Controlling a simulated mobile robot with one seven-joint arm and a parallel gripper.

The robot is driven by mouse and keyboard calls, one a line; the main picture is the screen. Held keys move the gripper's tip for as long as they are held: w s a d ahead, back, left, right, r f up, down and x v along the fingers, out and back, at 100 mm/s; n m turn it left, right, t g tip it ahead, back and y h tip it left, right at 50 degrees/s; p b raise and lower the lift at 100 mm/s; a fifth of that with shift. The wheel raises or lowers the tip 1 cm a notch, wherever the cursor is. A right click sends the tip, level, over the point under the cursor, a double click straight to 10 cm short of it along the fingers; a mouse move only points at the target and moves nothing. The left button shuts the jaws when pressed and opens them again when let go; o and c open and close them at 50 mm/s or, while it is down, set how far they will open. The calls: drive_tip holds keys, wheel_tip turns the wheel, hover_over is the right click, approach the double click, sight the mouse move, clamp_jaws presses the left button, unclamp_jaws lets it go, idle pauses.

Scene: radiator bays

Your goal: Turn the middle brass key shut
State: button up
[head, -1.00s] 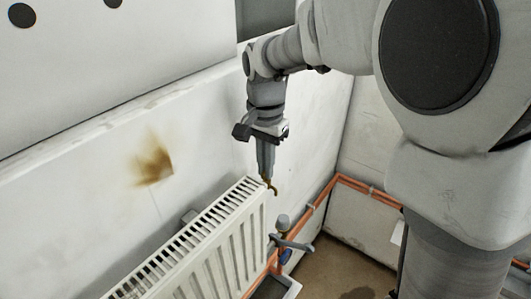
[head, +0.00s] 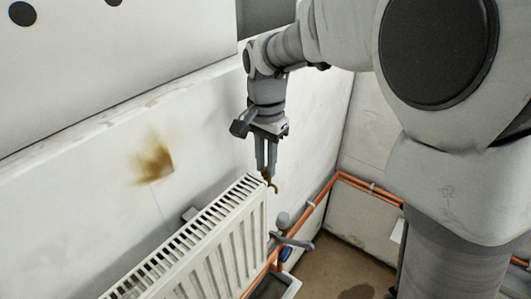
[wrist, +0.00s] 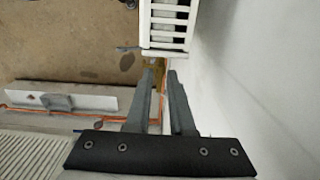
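A small brass key (head: 270,182) stands at the far upper end of the white radiator (head: 228,245) in the head view. My gripper (head: 266,172) points down just above it, with a visible gap between its two fingers. In the wrist view, the fingers of my gripper (wrist: 160,74) are apart and nothing shows clamped between them. A bit of brass (wrist: 153,64) shows just beyond the tips, partly hidden by them. I cannot tell the key's angle or whether the fingers touch it.
A grey valve (head: 284,222) with a lever sits beside the radiator's end, above a tray (head: 276,287). Orange pipes (head: 325,196) run along the wall's foot. The wall (head: 330,110) stands close to my gripper. A ribbed pale panel (wrist: 28,155) shows at lower left in the wrist view.

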wheel_tip(320, 180, up, 18)
drive_tip(key=p, duration=0.1)
drive_tip(key=shift+f, duration=0.25)
drive_tip(key=s+d+f+n+t, duration=0.2)
drive_tip(key=s+d+f+n, duration=0.2)
drive_tip(key=s, duration=0.5)
drive_tip(key=s+d+f+n+t, duration=0.3)
drive_tip(key=s+d+f, duration=0.3)
drive_tip(key=s+d, duration=0.3)
drive_tip(key=shift+n+t, duration=0.3)
drive_tip(key=shift+n, duration=0.1)
drive_tip(key=shift+a, duration=0.1)
